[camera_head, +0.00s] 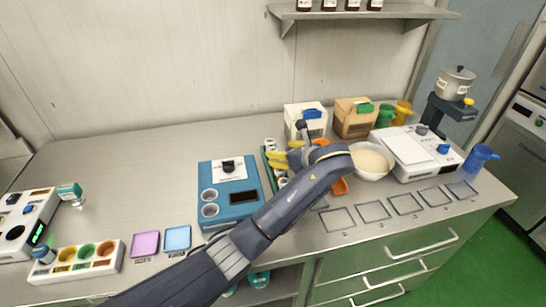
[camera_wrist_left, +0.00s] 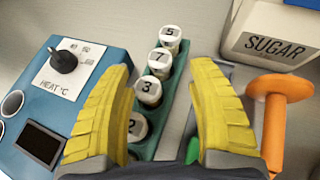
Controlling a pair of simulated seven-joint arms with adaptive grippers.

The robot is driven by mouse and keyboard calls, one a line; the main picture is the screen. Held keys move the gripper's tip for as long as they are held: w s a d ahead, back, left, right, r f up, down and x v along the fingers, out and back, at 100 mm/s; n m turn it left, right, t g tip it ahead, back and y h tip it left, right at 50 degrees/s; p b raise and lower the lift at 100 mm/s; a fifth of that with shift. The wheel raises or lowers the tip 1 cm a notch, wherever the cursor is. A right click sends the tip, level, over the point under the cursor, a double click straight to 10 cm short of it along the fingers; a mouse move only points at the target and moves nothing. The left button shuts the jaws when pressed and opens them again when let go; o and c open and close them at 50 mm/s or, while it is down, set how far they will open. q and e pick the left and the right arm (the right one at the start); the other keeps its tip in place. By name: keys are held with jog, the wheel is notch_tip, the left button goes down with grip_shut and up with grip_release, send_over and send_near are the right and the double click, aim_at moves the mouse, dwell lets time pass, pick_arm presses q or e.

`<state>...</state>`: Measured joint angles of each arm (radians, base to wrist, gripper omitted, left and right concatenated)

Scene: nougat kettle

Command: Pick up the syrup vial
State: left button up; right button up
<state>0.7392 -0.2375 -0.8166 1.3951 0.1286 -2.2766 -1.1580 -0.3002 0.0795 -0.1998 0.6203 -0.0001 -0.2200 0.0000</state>
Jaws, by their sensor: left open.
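A green rack (camera_wrist_left: 172,110) holds several white-capped vials in a row. Their caps read 5 (camera_wrist_left: 170,38), 7 (camera_wrist_left: 160,63), 3 (camera_wrist_left: 149,90) and 2 (camera_wrist_left: 137,127). None is visibly labelled syrup, so I cannot tell which one is the syrup vial. In the head view the rack (camera_head: 267,172) is partly hidden by my left arm. My left gripper (camera_wrist_left: 161,68), with yellow ribbed fingers, is open above the rack, its fingers on either side of the row. Nothing is held. My right gripper is not in view.
A blue heater (camera_head: 230,192) stands left of the rack. A sugar box (camera_wrist_left: 270,38) stands behind it, and an orange object (camera_wrist_left: 277,105) is close to the right finger. A white bowl (camera_head: 372,172) and scale (camera_head: 418,152) are to the right. The back left counter is clear.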

aim_at(273, 150)
pick_arm(q)
jog(key=shift+x, duration=3.05)
jog(key=shift+s, duration=0.1)
grip_shut()
